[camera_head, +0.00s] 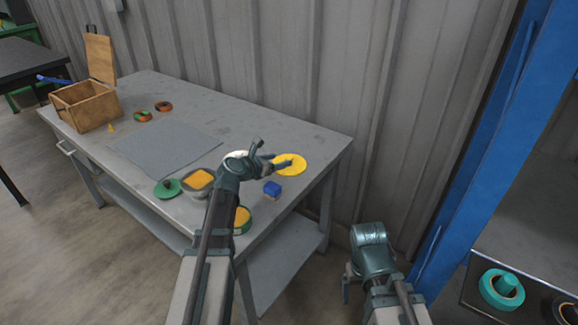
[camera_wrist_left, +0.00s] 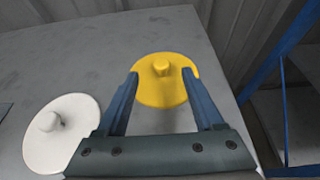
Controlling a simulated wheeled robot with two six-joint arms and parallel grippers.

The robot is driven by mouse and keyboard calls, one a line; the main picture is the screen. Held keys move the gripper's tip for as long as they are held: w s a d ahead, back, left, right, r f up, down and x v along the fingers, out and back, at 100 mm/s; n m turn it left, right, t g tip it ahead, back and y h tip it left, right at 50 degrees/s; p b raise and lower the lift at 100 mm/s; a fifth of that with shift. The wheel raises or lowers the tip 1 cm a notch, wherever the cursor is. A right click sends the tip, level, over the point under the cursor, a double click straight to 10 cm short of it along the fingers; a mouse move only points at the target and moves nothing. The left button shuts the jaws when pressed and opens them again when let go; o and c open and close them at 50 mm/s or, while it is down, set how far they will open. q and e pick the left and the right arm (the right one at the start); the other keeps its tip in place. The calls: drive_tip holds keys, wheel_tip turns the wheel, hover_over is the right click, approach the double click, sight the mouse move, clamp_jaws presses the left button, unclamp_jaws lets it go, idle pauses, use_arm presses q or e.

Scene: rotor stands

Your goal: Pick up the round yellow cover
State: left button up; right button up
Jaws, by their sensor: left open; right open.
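The round yellow cover (camera_head: 294,168) lies flat near the right end of the grey table, close to the back edge. In the left wrist view the yellow cover (camera_wrist_left: 160,92) shows a small knob in its middle. My left gripper (camera_head: 272,160) is over the cover's left side. In the left wrist view my left gripper (camera_wrist_left: 160,78) is open, with its fingertips on either side of the disc and the knob just beyond the gap. I cannot tell whether it touches the cover. My right gripper (camera_head: 347,285) hangs open and empty, off the table's right end.
A white round cover (camera_wrist_left: 60,132) lies left of the yellow one. A blue block (camera_head: 272,188) and a green-and-yellow round part (camera_head: 243,219) are near the front edge. A grey mat (camera_head: 165,146) and wooden box (camera_head: 86,104) are farther left. A metal wall stands behind.

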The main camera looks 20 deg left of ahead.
sight(288, 158)
use_arm(q)
drive_tip(key=b+x, duration=0.1)
drive_tip(key=x, duration=0.4)
drive_tip(key=shift+b, duration=0.4)
drive_tip(key=shift+d, duration=0.1)
clamp_jaws()
